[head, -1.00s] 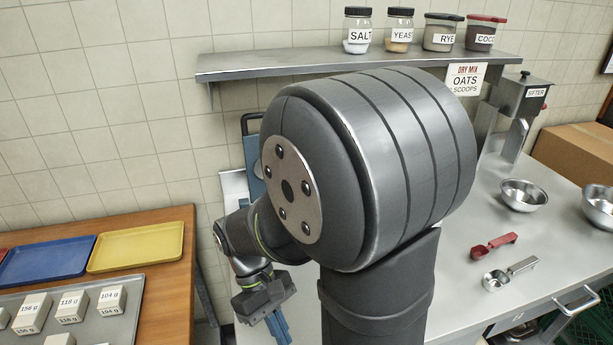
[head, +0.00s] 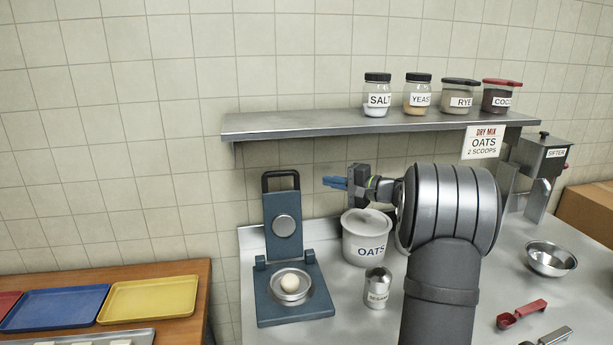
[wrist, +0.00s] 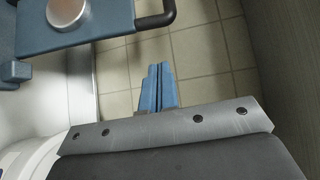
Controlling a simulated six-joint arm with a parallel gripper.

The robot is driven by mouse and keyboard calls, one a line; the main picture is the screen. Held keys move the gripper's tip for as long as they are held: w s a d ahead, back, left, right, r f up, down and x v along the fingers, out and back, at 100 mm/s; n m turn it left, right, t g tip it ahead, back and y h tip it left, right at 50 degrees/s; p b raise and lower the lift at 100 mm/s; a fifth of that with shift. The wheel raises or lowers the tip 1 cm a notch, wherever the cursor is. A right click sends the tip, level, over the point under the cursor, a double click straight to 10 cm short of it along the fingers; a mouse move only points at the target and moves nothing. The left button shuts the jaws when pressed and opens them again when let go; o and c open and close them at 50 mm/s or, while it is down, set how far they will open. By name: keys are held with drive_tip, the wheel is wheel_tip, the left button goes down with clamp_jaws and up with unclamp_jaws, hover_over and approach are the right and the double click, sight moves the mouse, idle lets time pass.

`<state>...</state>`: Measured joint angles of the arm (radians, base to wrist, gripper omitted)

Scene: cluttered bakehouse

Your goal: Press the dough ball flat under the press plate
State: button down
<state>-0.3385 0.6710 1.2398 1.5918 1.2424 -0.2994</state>
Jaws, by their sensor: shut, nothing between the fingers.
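The blue press stands on the steel counter, with its hinged upper arm (head: 283,203) raised upright and a black handle (head: 280,176) on top. The round silver press plate (head: 284,226) is on the upper arm's front face. The pale dough ball (head: 290,282) sits whole in the round dish on the press base (head: 277,312). My gripper (head: 326,182) is shut and empty, with blue fingers pointing left, to the right of the raised handle and apart from it. In the wrist view my shut fingers (wrist: 157,88) are below the black handle (wrist: 157,20) and the silver plate (wrist: 71,12).
A white OATS tub (head: 366,240) stands right of the press, below my gripper, with a small metal shaker (head: 377,287) in front. The steel shelf (head: 380,123) with labelled jars is above. Trays (head: 150,299) lie on the wooden table at left.

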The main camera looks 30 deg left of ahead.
drive_tip(key=s+a+r, duration=0.1)
drive_tip(key=a, duration=0.6)
drive_tip(key=shift+s+a+m+t+y, duration=0.25)
drive_tip(key=shift+a+m+t+y, duration=0.05)
drive_tip(key=shift+m+t, duration=0.1)
idle(0.5)
